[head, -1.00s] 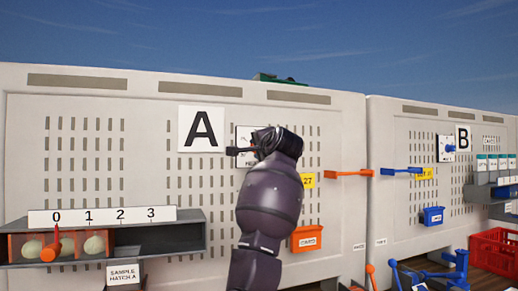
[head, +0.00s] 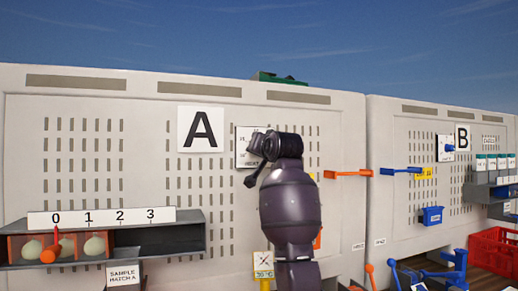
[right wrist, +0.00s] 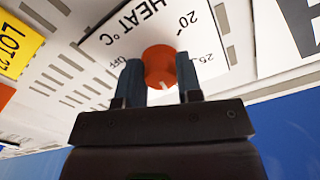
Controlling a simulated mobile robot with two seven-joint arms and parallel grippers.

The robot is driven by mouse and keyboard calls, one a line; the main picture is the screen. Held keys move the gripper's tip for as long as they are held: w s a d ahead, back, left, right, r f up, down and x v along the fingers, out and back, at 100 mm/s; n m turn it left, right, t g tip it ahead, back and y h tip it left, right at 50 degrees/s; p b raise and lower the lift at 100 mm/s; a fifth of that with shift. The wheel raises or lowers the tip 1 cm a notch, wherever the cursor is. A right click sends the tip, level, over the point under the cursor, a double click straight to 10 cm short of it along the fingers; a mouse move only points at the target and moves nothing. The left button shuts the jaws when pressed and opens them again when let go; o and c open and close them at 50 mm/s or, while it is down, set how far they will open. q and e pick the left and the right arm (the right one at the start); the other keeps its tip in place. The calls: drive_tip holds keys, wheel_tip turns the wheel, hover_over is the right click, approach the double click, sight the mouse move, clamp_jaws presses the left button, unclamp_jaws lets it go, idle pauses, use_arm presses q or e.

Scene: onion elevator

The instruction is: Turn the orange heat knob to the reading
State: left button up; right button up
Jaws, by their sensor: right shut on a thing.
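The orange heat knob (right wrist: 160,62) sits on a white dial card (right wrist: 205,30) in the right wrist view. The card reads HEAT °C, with OFF, 20 and another number partly readable. My right gripper (right wrist: 160,72) is shut on the knob, one finger on each side. A pale mark shows on the knob's near side, between the fingers. In the head view the dial card (head: 243,152) is partly hidden behind my right wrist, and the knob is hidden. A small card (head: 264,264) below appears to read 30 °C. My left gripper is out of view.
The large A sign (head: 201,129) is left of the dial. An orange lever (head: 347,173) sticks out to the right. A shelf (head: 180,237) with several onions and a 0-to-3 scale is at lower left. Panel B (head: 400,200) stands at right.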

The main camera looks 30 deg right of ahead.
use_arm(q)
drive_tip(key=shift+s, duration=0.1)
use_arm(e)
drive_tip(key=shift+r+n, duration=0.1)
drive_tip(key=shift+n, duration=0.5)
drive_tip(key=o, duration=0.9)
drive_tip(key=shift+o, duration=0.2)
drive_tip(key=shift+s, duration=0.1)
use_arm(q)
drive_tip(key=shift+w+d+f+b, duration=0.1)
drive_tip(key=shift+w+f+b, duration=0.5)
drive_tip(key=shift+b, duration=0.7)
use_arm(e)
drive_tip(key=v, duration=1)
drive_tip(key=shift+s, duration=0.25)
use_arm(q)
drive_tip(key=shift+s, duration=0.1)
use_arm(e)
drive_tip(key=shift+a, duration=0.1)
